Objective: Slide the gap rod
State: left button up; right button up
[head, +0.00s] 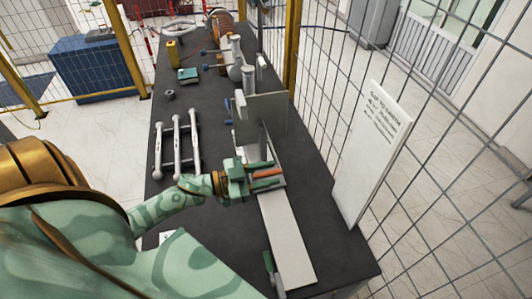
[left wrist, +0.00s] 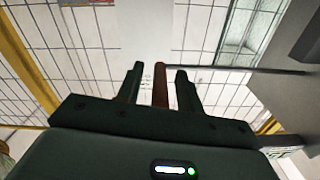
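My left gripper (head: 266,173) reaches in from the left over the near part of the bench, beside an upright grey plate (head: 268,112). A reddish-brown rod, which looks like the gap rod (head: 266,174), lies between its two green fingers. In the left wrist view the rod (left wrist: 160,85) runs between the fingers, pointing the same way as they do, with a clear gap on each side. The left gripper (left wrist: 159,88) is therefore open around the rod. The rod's base end is hidden behind the gripper body. My right gripper is in neither view.
A long pale rail (head: 288,240) runs toward the near edge. A white sign board (head: 370,150) and wire fence stand on the right. A blue cabinet (head: 92,68) stands at back left.

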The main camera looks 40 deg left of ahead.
pick_arm(q)
jog(key=shift+a, duration=0.1)
dwell(0.3)
jog(key=b+v, duration=0.2)
jog(key=v, duration=1.4)
jog(key=shift+s, duration=0.2)
jog(key=shift+r, duration=0.1)
